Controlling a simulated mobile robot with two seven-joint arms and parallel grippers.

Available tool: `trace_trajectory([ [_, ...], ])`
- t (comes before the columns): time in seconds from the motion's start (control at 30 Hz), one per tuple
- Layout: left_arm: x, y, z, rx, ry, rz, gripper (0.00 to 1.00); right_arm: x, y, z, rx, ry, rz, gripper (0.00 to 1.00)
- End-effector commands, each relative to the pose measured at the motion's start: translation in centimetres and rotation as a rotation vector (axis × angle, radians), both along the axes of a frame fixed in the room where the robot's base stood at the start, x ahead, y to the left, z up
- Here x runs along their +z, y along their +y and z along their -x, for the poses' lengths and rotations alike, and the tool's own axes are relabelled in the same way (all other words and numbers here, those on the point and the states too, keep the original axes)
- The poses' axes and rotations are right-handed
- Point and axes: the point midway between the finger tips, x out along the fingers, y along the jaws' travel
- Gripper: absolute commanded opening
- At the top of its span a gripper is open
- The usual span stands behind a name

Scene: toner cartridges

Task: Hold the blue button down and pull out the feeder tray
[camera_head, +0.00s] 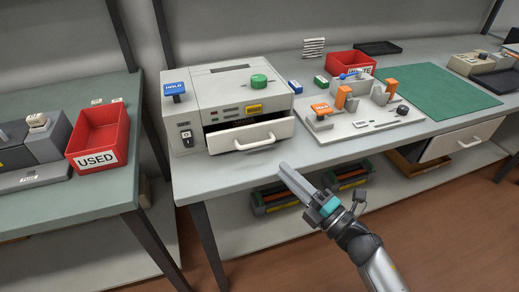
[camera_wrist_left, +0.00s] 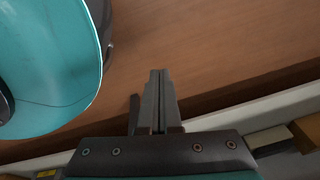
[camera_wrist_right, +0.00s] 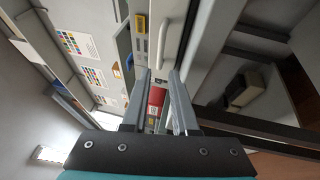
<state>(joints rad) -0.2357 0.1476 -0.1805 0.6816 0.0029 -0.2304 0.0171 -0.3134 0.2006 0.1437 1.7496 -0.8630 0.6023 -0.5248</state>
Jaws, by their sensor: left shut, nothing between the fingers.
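The blue HOLD button (camera_head: 174,89) stands up on the left top of the light grey machine (camera_head: 218,87). The feeder tray (camera_head: 280,133) at its front sticks out a little, with a dark gap above its front panel. Its pale bar handle (camera_head: 255,142) also shows in the right wrist view (camera_wrist_right: 171,42). My right gripper (camera_head: 283,168) is open and empty, in front of and below the handle, apart from it. It also shows in the right wrist view (camera_wrist_right: 159,76). My left gripper (camera_wrist_left: 161,75) is shut and empty over the brown floor, outside the head view.
A green knob (camera_head: 259,80) sits on the machine. A grey fixture (camera_head: 360,125) with orange parts stands to its right. A red USED bin (camera_head: 98,135) is on the left table. The bench edge lies below the tray; cartridges (camera_head: 280,197) sit on the shelf underneath.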

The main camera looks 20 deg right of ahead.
Motion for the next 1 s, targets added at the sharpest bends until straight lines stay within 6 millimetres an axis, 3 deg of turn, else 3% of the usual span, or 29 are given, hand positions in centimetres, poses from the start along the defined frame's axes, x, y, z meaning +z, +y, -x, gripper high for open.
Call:
trace_trajectory([
  [0.2,-0.1,-1.1,-0.3,0.001,0.000,0.014,0.00,0.7,1.7,-3.8,0.000,-0.002,-0.001,0.27],
  [0.5,-0.1,-1.4,-0.2,0.000,0.011,0.014,0.00,1.3,3.5,-7.7,-0.002,0.002,-0.002,0.27],
  [1.0,0.1,-1.3,-0.9,0.000,0.005,0.012,0.00,1.5,4.0,-8.8,-0.001,0.003,-0.002,0.27],
])
